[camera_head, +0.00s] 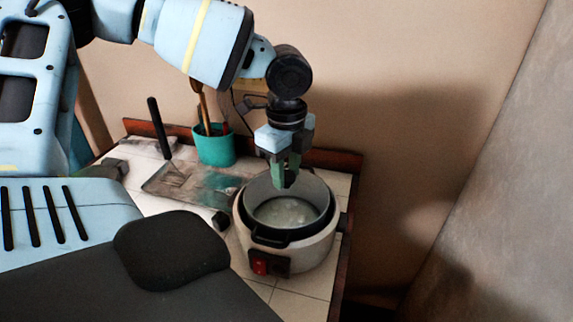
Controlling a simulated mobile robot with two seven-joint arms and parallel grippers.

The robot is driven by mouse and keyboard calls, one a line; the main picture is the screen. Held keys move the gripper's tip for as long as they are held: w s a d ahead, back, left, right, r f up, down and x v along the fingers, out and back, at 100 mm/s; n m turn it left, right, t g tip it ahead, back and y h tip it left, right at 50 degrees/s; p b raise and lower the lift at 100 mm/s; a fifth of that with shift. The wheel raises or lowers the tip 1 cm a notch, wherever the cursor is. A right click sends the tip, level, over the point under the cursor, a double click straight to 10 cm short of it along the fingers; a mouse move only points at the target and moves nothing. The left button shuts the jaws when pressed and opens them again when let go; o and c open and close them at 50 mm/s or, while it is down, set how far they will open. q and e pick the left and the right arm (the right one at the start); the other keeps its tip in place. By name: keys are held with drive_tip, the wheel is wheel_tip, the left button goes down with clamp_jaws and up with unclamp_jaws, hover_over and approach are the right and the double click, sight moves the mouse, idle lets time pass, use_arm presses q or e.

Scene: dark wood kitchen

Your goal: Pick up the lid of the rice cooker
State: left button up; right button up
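The rice cooker (314,254) is a white round pot with a dark inner rim and a red switch on its front, standing on the tiled counter. Its inside shows pale grey with a whitish round patch at the bottom. I cannot make out a separate lid; a clear one over the opening is not ruled out. My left gripper (286,180) points down over the far part of the cooker's opening. Its greenish fingers are close together, and I cannot tell whether they touch or hold anything. My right gripper is not in view.
A teal cup (214,150) with utensils stands at the back of the counter (307,283). A greyish flat item (170,183) lies left of the cooker, near an upright black handle (158,125). A wall rises behind, and the counter's right edge is close to the cooker.

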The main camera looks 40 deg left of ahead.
sight(287, 175)
use_arm(q)
clamp_jaws()
drive_tip(key=shift+r, duration=0.1)
wheel_tip(287, 175, up, 10)
idle(0.5)
drive_tip(key=shift+d, duration=0.1)
